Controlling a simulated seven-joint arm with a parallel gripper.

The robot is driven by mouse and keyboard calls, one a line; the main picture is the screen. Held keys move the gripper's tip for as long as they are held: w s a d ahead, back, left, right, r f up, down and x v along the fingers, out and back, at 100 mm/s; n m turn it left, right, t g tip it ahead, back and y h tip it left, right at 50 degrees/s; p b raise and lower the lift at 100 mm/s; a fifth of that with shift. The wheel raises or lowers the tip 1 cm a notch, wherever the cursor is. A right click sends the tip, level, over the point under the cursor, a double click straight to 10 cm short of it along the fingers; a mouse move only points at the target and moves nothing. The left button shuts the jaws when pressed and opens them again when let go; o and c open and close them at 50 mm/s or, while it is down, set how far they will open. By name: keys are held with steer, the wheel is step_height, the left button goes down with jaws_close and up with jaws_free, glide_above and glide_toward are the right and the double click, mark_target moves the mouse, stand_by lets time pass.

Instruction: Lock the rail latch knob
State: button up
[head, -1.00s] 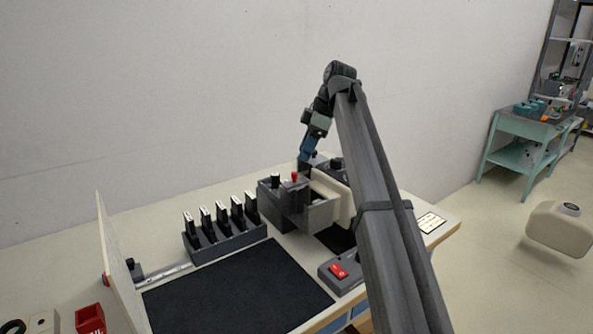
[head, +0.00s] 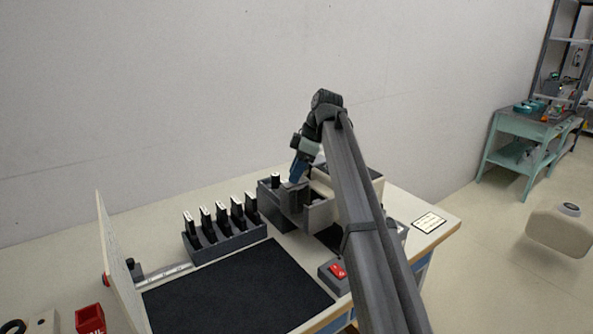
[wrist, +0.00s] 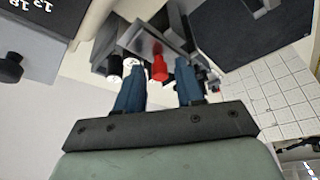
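A red knob (wrist: 159,68) stands on a grey housing (head: 293,203) at the back of the cart top; I take it for the rail latch knob. In the wrist view it lies ahead of my gripper (wrist: 157,68), roughly between the two blue fingertips. The fingers are apart with nothing held. In the head view my gripper (head: 294,180) is just above the housing and hides the red knob. Whether the fingers touch the knob cannot be told.
A black knob (head: 275,179) stands left of my gripper on the housing. A rack (head: 228,243) of several black upright pieces is further left. A dark mat (head: 240,290) lies in front. A red switch (head: 337,270) sits at the front right. A wall is behind.

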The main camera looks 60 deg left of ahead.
jaws_close()
stand_by(0.3)
steer(key=shift+d, duration=1.15)
steer(key=shift+o, duration=0.8)
jaws_free()
steer(key=v, duration=1.4)
steer(key=shift+a, duration=0.1)
